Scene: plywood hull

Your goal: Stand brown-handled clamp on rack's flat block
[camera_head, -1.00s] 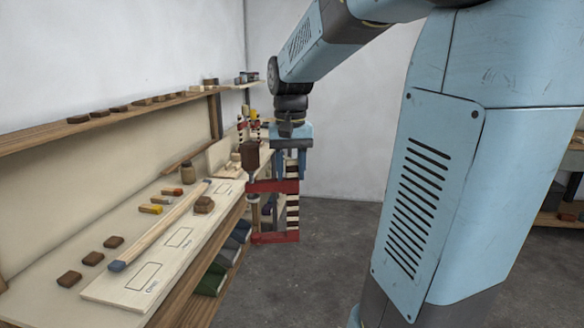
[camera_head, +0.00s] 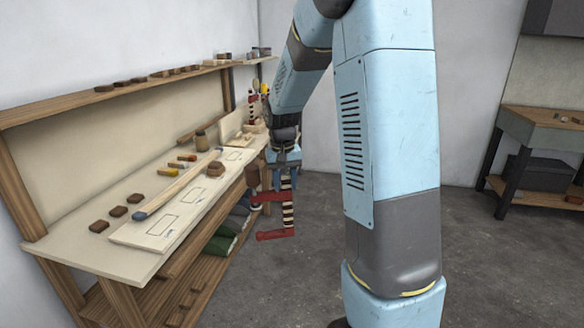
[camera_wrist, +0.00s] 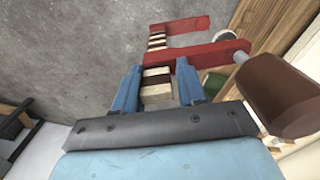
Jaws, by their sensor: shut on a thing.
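My gripper (camera_head: 281,165) is shut on the striped bar of a red clamp with a brown handle. It holds the clamp (camera_head: 277,235) upright in the air, just off the bench's right front edge. In the wrist view the blue fingers (camera_wrist: 158,90) grip the cream-and-brown bar, and the brown handle (camera_wrist: 282,95) sticks out at right. At the bench's far end, partly hidden behind my arm, other red and striped clamps (camera_head: 254,108) stand by a pale wooden board; I cannot make out the rack's flat block.
The workbench (camera_head: 85,255) runs along the left wall. The floor at right is clear up to another bench (camera_head: 545,125).

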